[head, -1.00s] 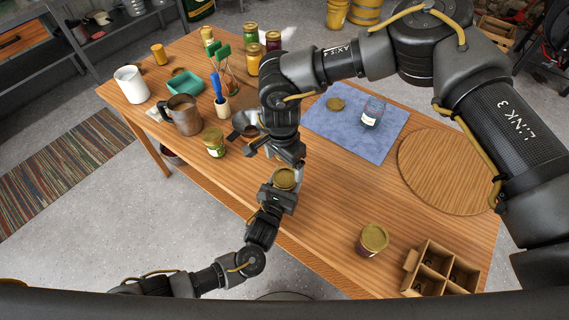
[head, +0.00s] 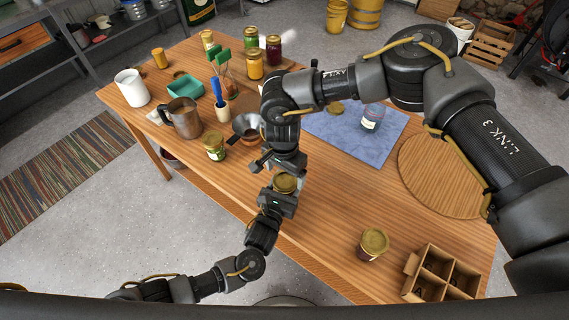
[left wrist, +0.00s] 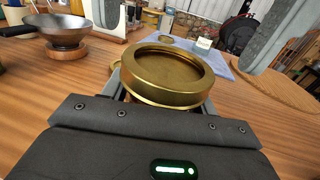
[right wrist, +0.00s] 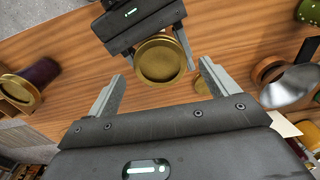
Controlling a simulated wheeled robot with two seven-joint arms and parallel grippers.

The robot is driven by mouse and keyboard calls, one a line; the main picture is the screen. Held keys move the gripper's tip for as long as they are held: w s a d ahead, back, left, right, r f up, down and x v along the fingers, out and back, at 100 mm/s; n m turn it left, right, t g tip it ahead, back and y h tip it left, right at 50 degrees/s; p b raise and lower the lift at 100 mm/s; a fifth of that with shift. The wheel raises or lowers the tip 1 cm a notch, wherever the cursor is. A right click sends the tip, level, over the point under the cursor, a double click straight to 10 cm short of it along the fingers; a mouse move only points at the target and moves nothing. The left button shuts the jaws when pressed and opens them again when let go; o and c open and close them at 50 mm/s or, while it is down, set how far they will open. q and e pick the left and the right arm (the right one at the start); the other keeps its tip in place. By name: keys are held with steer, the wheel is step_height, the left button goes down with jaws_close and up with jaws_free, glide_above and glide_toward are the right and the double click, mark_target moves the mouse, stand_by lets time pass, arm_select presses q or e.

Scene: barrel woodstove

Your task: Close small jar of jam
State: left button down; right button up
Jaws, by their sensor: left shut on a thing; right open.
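A small jar with a gold lid (head: 285,183) is held upright at the table's front edge by my left gripper (head: 283,192), which is shut around its body. In the left wrist view the gold lid (left wrist: 168,75) sits over the jar; I cannot tell if it is screwed down. The jar body is mostly hidden. My right gripper (head: 276,164) is open and empty just above the lid. In the right wrist view its fingers (right wrist: 108,95) spread with the lid (right wrist: 161,60) beyond and between them. Another gold disc (right wrist: 205,84) lies partly behind one finger.
A funnel (head: 246,126) and a green jar (head: 215,146) stand left of my grippers. A dark gold-lidded jar (head: 373,243) and a divided cardboard box (head: 440,273) are at the right. A blue mat (head: 345,140) and a round board (head: 440,172) lie behind. Table between is clear.

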steer(key=shift+f, duration=1.25)
steer(key=c, duration=1.1)
steer(key=shift+o, duration=0.2)
steer(key=m, duration=0.3)
steer(key=shift+d, duration=0.1)
steer(key=o, duration=1.1)
steer(key=shift+r, duration=2.3)
